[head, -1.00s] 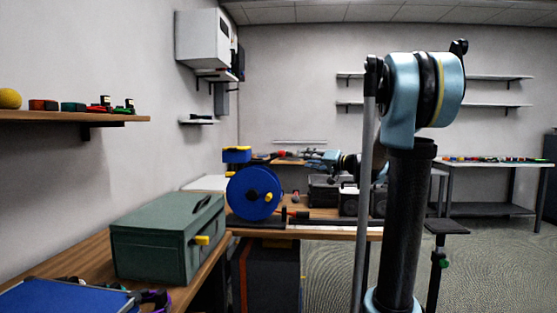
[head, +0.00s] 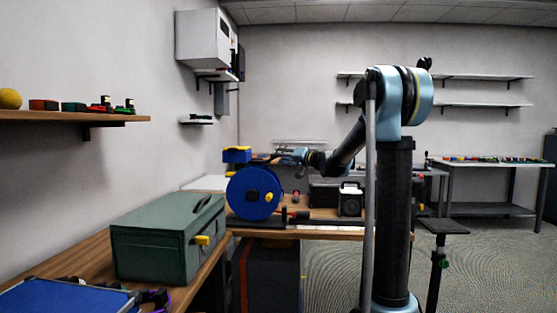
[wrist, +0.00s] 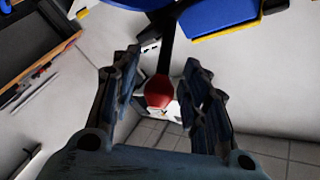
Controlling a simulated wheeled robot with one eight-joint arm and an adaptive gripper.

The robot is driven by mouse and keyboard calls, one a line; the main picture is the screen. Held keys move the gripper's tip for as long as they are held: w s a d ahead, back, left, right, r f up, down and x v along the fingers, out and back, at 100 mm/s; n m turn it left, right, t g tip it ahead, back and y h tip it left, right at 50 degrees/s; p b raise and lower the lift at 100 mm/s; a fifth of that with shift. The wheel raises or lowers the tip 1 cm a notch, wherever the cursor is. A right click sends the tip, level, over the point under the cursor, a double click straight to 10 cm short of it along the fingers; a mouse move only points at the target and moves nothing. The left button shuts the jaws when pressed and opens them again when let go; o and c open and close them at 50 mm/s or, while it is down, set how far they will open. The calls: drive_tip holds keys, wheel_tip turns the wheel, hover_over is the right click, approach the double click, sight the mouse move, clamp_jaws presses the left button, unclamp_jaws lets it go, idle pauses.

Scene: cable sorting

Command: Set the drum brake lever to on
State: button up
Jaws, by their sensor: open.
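The blue cable drum (head: 245,192) with a yellow hub stands upright on the far bench in the head view. Part of a blue body shows at the top of the wrist view. A dark lever with a red knob (wrist: 160,92) extends from there in the wrist view. My gripper (wrist: 158,82) is open, with its two fingers on either side of the red knob. I cannot tell whether either finger touches it. In the head view my gripper (head: 283,159) is just right of the drum's top, and the lever is hard to make out there.
A green metal box (head: 165,240) with a yellow latch sits on the near left bench. A black speaker-like box (head: 350,201) stands on the far bench, right of the drum. A blue-and-yellow block (head: 237,155) is above the drum.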

drive_tip(key=shift+x, duration=0.95)
clamp_jaws()
